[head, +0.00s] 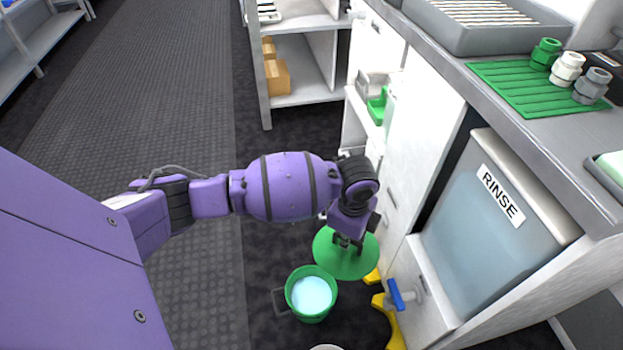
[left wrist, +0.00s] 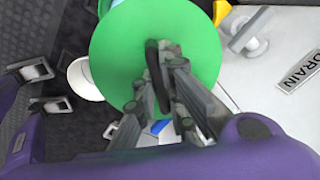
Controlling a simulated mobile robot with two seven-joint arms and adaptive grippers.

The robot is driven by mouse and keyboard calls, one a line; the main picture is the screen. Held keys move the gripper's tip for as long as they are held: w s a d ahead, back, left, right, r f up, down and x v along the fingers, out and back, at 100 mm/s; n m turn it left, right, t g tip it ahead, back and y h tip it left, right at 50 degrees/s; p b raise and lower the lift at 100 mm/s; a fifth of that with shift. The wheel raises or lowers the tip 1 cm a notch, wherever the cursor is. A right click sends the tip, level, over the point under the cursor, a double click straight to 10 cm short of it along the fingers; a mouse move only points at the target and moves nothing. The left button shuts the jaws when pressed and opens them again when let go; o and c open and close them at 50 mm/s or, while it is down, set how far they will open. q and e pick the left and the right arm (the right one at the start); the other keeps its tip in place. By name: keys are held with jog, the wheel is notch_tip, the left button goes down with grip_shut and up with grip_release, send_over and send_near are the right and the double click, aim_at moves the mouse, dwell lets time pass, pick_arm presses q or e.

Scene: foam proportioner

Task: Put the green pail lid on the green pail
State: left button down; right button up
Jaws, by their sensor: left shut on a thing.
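The green pail (head: 311,315) stands open on the dark floor in the head view, with pale blue liquid inside and a dark handle at its left side. The flat round green pail lid (head: 328,258) is up and to the right of the pail, apart from its opening in the picture. My left gripper (head: 347,242) is shut on the lid's dark upright handle. In the left wrist view the lid (left wrist: 112,58) fills the middle, with the gripper (left wrist: 160,78) at its handle. The lid hides most of what is below it there. My right gripper is not in view.
The counter cabinet with the RINSE tank (head: 470,215) stands right of the lid. A blue-handled tap (head: 400,295) and yellow pieces (head: 393,325) are near the lid and pail. A white round container (left wrist: 85,80) is close by. Floor left of the pail is clear.

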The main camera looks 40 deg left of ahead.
pick_arm(q)
jog(key=s+a+f+m+b, duration=0.2)
jog(key=s+a+f+m, duration=0.1)
jog(key=f, duration=0.8)
jog(key=s+a+f+m+b, duration=0.3)
jog(key=f+m, duration=0.3)
jog(key=f, duration=0.6)
jog(key=shift+s+m, duration=0.3)
jog(key=shift+s, duration=0.05)
jog(key=shift+w+a, duration=0.1)
jog(key=shift+w, duration=0.05)
jog(key=shift+f, duration=0.45)
dwell(0.5)
jog(key=shift+r, duration=0.25)
jog(key=shift+r+p, duration=0.55)
dwell(0.7)
